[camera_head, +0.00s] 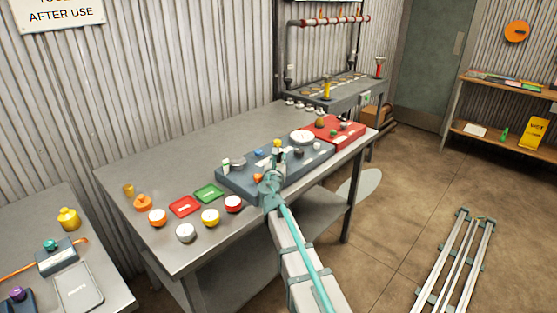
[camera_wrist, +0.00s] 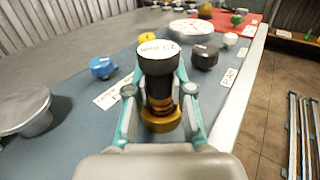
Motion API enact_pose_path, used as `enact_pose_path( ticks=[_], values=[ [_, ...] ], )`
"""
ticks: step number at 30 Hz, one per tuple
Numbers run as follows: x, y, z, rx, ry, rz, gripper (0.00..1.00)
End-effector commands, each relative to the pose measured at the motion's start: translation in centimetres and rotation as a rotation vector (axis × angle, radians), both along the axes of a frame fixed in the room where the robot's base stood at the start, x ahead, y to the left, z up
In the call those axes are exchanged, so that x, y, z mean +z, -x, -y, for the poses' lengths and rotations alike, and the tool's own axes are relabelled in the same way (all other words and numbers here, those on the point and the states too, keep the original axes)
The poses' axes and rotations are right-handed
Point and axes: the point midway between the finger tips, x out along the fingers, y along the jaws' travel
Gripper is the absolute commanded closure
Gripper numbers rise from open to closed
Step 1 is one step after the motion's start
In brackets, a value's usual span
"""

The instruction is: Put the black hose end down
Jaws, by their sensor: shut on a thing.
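The black hose end (camera_wrist: 158,62) has a white labelled cap and a brass lower part. My gripper (camera_wrist: 160,92) is shut on it, with one teal finger on each side, and holds it upright. In the head view my gripper (camera_head: 276,170) is over the front part of the blue-grey mat (camera_head: 236,182) on the long workbench. The hose end is small and partly hidden there. I cannot tell whether its brass foot touches the mat.
On the mat are a blue fitting (camera_wrist: 102,67), a dark fitting (camera_wrist: 204,56), a grey disc (camera_wrist: 24,108) and a white gauge (camera_wrist: 190,28). A red mat (camera_head: 340,130) with fittings lies at the bench's right end. Coloured caps and trays stand at left.

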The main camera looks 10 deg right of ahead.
Motion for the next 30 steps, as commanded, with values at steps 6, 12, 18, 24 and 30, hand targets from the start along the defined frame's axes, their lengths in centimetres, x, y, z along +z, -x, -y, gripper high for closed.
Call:
enact_pose_path(
  ticks=[6, 12, 18, 24, 30],
  values=[
    [0.01, 0.00, 0.00, 0.000, 0.000, 0.001, 1.00],
    [-0.22, 0.01, 0.00, 0.000, 0.000, 0.000, 0.63],
    [-0.21, 0.01, 0.00, 0.000, 0.000, 0.000, 0.53],
    [-0.10, 0.00, 0.00, 0.000, 0.000, 0.000, 0.53],
    [0.07, 0.99, -0.28, 0.000, 0.000, 0.000, 0.53]
  ],
)
